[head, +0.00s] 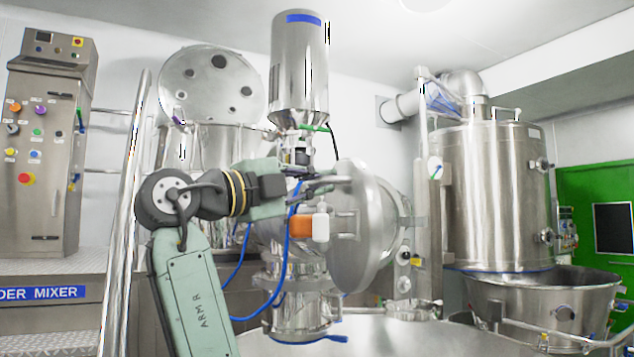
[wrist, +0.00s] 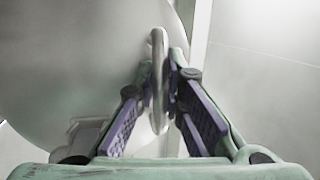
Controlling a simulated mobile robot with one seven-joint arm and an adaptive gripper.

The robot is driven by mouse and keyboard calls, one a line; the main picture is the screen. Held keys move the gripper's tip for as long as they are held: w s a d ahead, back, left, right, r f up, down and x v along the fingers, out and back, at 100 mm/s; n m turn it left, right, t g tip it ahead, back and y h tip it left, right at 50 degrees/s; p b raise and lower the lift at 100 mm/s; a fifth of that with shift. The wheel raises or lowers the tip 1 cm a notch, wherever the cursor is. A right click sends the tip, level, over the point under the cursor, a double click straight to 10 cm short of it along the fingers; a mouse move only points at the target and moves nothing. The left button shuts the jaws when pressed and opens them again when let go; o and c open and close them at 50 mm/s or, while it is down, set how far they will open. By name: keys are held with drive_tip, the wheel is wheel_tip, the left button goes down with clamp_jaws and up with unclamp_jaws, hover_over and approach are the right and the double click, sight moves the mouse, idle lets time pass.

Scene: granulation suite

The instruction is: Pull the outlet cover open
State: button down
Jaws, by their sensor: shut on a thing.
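The outlet cover (head: 367,228) is a large round polished steel lid at the centre of the head view, standing upright and turned partly edge-on on the mixer's side. It fills the left of the wrist view (wrist: 65,60) as a smooth grey face. A metal bar handle (wrist: 158,80) stands out from it. My gripper (head: 338,184) reaches the cover's upper left part. In the wrist view my gripper (wrist: 160,90) has its purple-padded fingers on both sides of the handle, shut on it. From the head view, how far the cover stands from its seat is unclear.
An orange and white fitting (head: 310,226) sits just below my gripper. Blue hoses (head: 284,260) hang beside my arm. A motor cylinder (head: 299,65) rises above. A steel vessel (head: 497,195) stands at right, with a wide steel bowl (head: 390,340) below the cover.

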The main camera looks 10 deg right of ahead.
drive_tip(key=c, duration=1.7)
unclamp_jaws()
drive_tip(key=shift+o, duration=0.2)
